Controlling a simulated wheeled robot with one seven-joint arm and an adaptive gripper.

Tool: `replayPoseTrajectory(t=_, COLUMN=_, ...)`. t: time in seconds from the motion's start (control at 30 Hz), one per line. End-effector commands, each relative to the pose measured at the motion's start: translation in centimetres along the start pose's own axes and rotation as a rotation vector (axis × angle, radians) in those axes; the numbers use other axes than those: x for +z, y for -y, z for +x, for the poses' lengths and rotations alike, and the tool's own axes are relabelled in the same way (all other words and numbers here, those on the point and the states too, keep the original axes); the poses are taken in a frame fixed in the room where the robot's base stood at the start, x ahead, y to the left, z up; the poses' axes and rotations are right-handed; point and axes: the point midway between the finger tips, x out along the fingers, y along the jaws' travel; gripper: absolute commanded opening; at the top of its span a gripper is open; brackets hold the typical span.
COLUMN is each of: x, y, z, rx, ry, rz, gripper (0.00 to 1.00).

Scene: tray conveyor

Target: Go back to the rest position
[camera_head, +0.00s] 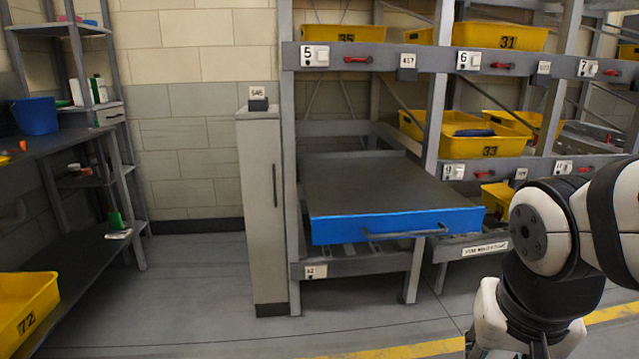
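My arm (541,235) shows at the right edge, with white and black links folded in front of the rack. Its joints run down to the bottom edge of the picture. My gripper cannot be made out in this view, so its fingers and anything in them are hidden from me.
A grey rack holds yellow bins, such as bin 33 (470,146) and bin 31 (497,36). A wide tray with a blue front (345,230) sits low on the rack. A narrow grey cabinet (262,200) stands left of it. The floor (190,290) ahead is clear.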

Motion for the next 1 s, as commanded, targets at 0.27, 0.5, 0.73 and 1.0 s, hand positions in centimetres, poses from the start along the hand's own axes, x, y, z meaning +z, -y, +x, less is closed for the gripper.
replayPoseTrajectory(t=0.27, x=9.0, y=-1.8, z=-4.6, rx=-0.040, ry=0.175, rz=-0.179, gripper=0.31)
replayPoseTrajectory(t=0.5, x=13.6, y=-2.9, z=-7.5, rx=-0.096, ry=0.276, rz=-0.293, gripper=0.31)
replayPoseTrajectory(t=0.73, x=11.7, y=-2.9, z=-10.6, rx=-0.099, ry=0.239, rz=-0.290, gripper=0.31)
replayPoseTrajectory(t=1.0, x=9.2, y=-2.9, z=-15.9, rx=-0.109, ry=0.179, rz=-0.292, gripper=0.31)
